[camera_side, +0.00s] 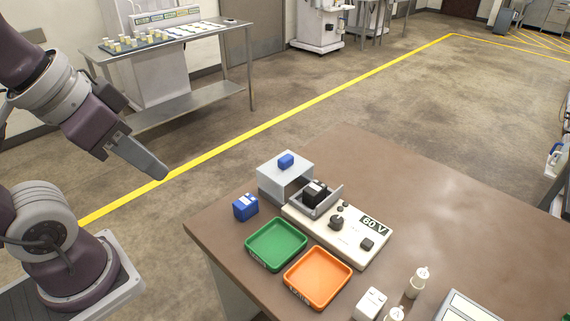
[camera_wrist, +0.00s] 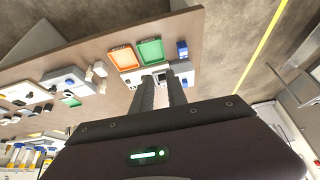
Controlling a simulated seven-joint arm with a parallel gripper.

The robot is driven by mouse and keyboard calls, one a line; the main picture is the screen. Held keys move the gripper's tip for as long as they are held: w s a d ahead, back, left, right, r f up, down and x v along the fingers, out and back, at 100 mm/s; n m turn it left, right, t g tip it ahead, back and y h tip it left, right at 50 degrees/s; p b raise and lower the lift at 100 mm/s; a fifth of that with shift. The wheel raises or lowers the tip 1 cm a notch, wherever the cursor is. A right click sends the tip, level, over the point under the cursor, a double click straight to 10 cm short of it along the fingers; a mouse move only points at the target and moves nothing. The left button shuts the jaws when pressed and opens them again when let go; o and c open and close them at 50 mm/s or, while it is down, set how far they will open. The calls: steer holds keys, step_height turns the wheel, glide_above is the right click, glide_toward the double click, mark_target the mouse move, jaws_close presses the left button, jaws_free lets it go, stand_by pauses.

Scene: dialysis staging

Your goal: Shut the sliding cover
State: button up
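The sliding cover (camera_side: 279,176) is a light grey box-shaped hood with a blue knob (camera_side: 286,161) on top. It stands at the left end of a cream device (camera_side: 340,233) marked "60 V". The cover is open: a grey bay (camera_side: 318,202) with a black block (camera_side: 315,190) inside shows beside it. My gripper (camera_side: 158,170) is up in the air left of the table, well apart from the cover. In the wrist view my gripper (camera_wrist: 161,82) shows two fingers with a gap and nothing between them. The fingers partly hide the device there.
A green tray (camera_side: 248,252), an orange tray (camera_side: 290,284) and a blue box (camera_side: 245,207) lie in front of the device. White bottles (camera_side: 417,282) stand at the near right of the brown table (camera_side: 440,200). The table's back right is clear.

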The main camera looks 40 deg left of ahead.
steer(key=shift+m+g+y, duration=0.4)
steer(key=shift+g, duration=0.4)
steer(key=w, duration=0.2)
steer(key=w+a, duration=0.1)
steer(key=w, duration=0.5)
steer(key=shift+w+a+r, duration=0.1)
steer(key=shift+a+r, duration=0.1)
steer(key=shift+a, duration=0.05)
jaws_close()
steer(key=w+a+f+h, duration=0.3)
steer(key=w+a+f, duration=0.5)
steer(key=w+a, duration=0.3)
steer(key=w+a+f+h, duration=0.4)
steer(key=w+a+f, duration=0.4)
steer(key=w, duration=0.5)
glide_toward(274, 161)
steer(key=shift+m+t, duration=0.3)
steer(key=w+f, duration=0.1)
steer(key=f, duration=0.1)
steer(key=w+d+f, duration=0.1)
steer(key=w, duration=0.1)
steer(key=shift+f, duration=0.4)
steer(key=d, duration=0.3)
steer(key=shift+w+d+f, duration=0.15)
steer(key=shift+d, duration=0.4)
